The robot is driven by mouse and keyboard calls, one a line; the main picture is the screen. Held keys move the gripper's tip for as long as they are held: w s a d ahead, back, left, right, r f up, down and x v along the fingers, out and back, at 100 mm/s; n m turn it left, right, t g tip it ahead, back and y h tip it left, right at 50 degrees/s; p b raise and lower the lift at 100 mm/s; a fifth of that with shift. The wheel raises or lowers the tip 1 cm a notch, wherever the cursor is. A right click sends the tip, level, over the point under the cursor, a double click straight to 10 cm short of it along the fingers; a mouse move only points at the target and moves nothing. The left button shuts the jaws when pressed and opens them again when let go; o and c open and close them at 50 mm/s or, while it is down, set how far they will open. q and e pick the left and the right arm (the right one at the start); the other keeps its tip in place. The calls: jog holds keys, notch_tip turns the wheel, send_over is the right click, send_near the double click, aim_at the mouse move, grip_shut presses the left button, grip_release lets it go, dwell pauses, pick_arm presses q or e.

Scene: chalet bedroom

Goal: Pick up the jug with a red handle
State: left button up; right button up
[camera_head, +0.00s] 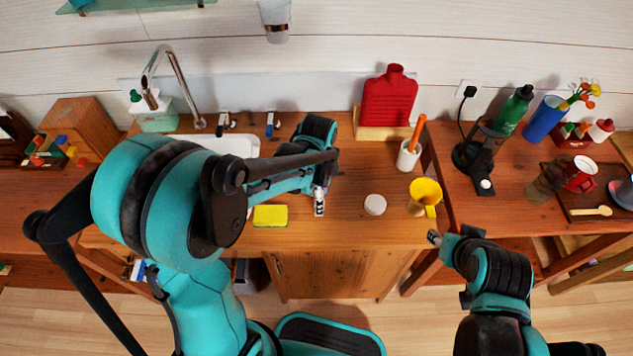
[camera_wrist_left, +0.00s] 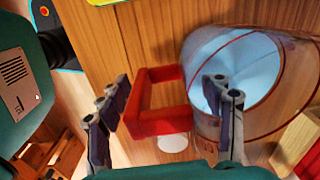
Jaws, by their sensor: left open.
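The jug (camera_wrist_left: 250,80) is clear with a red rim line and a red, squared handle (camera_wrist_left: 155,122); it fills the right of the left wrist view. My left gripper (camera_wrist_left: 165,105) is open, with one finger left of the handle and the other at the handle's right end, in front of the jug wall. I cannot tell whether either finger touches. In the head view my left gripper (camera_head: 319,203) is over the counter, and my arm seems to hide the jug. My right gripper (camera_head: 436,238) is at the counter's front right; its jaws are too small to read.
On the counter (camera_head: 345,232) are a yellow sponge (camera_head: 270,216), a white disc (camera_head: 375,204), a yellow mug (camera_head: 424,196) and a white cup (camera_head: 408,156). A red bottle (camera_head: 388,97) stands behind. The sink tap (camera_head: 178,80) is at left; a cluttered side table is at right.

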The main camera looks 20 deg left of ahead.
pick_arm(q)
jog(key=shift+c, duration=0.3)
grip_shut()
jog(key=shift+r, duration=0.15)
